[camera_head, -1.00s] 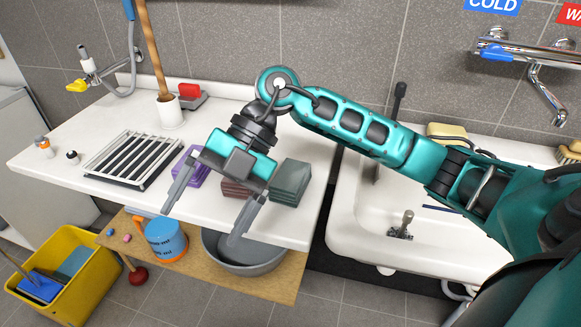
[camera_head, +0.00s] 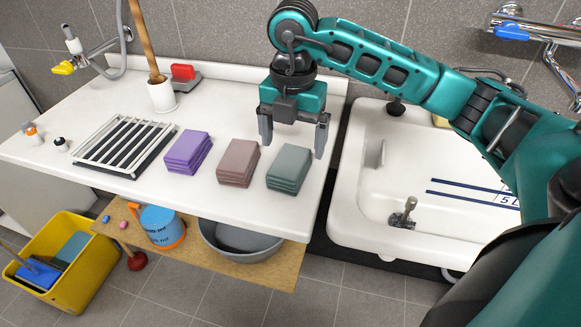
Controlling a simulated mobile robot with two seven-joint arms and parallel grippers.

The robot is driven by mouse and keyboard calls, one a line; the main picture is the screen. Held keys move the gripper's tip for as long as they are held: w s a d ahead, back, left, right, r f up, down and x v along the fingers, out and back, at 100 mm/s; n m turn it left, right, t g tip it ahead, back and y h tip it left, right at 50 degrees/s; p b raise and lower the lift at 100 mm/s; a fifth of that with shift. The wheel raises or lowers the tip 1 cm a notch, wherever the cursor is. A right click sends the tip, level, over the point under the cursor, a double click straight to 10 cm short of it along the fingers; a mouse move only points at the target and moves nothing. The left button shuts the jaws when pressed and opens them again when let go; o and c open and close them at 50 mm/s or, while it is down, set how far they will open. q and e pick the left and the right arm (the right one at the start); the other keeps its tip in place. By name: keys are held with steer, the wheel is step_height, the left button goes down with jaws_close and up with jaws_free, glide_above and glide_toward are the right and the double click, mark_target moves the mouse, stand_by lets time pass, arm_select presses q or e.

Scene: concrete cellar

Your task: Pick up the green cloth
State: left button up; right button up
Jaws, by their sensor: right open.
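The green cloth (camera_head: 289,169) is a folded, grey-green stack at the right end of a row on the white counter (camera_head: 120,190). To its left lie a folded brown cloth (camera_head: 238,163) and a folded purple cloth (camera_head: 188,152). My right gripper (camera_head: 292,146) points down with its fingers spread, one finger on each side, above and behind the green cloth. Nothing is between its fingers, and it appears apart from the cloth. My left gripper is not in the view.
A white sink (camera_head: 345,215) with a drain lever (camera_head: 403,212) is right of the counter. A black-and-white rack (camera_head: 125,146) and a white holder with a wooden handle (camera_head: 161,96) are on the left.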

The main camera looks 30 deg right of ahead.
mark_target(290, 161)
steer(key=f, duration=0.5)
steer(key=shift+a+f, duration=0.15)
steer(key=shift+a, duration=0.15)
steer(key=c, duration=1)
